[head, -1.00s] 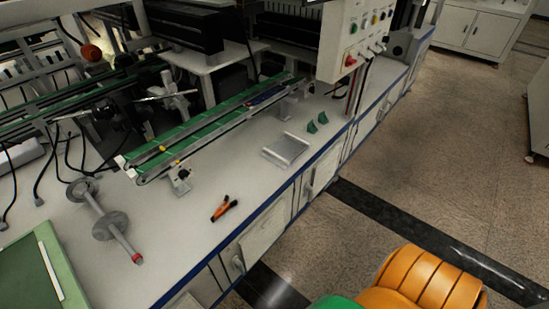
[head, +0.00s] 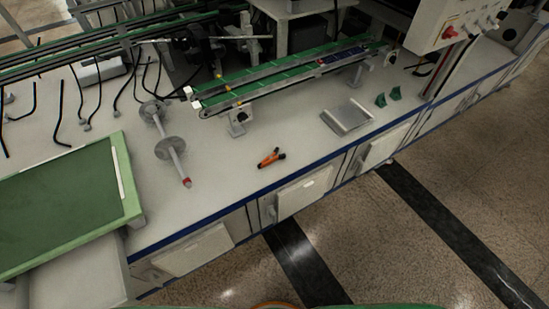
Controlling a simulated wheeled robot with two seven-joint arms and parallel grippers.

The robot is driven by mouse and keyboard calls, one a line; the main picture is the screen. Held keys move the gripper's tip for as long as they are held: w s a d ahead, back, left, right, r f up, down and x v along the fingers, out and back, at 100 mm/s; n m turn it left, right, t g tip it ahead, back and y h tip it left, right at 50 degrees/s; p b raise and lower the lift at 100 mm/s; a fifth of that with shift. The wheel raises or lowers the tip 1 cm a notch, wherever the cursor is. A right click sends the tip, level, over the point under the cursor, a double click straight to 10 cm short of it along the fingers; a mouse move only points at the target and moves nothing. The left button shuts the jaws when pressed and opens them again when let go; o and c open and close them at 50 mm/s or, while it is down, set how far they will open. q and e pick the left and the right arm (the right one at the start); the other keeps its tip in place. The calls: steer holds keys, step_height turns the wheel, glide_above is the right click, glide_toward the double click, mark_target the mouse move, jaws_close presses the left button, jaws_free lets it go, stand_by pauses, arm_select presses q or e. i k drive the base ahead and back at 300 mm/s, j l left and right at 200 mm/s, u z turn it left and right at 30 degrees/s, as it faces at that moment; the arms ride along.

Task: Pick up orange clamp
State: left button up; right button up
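The orange clamp (head: 271,158) is small, orange and black. It lies on the white bench top (head: 232,183), near the front edge, below the conveyor. Nothing touches it. Neither of my grippers shows in the head view.
A green conveyor (head: 280,75) runs behind the clamp. A grey spool-like shaft (head: 171,150) lies to its left, and a silver tray (head: 347,116) and green blocks (head: 388,97) to its right. A green-framed board (head: 125,175) is at far left. Floor in front looks clear.

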mark_target(268, 160)
steer(key=i+l+u, duration=0.15)
steer(key=l, duration=0.2)
steer(key=i+l+u, duration=0.1)
steer(key=l, duration=0.25)
steer(key=i+l+u, duration=0.15)
steer(key=l, duration=0.25)
steer(key=i, duration=0.1)
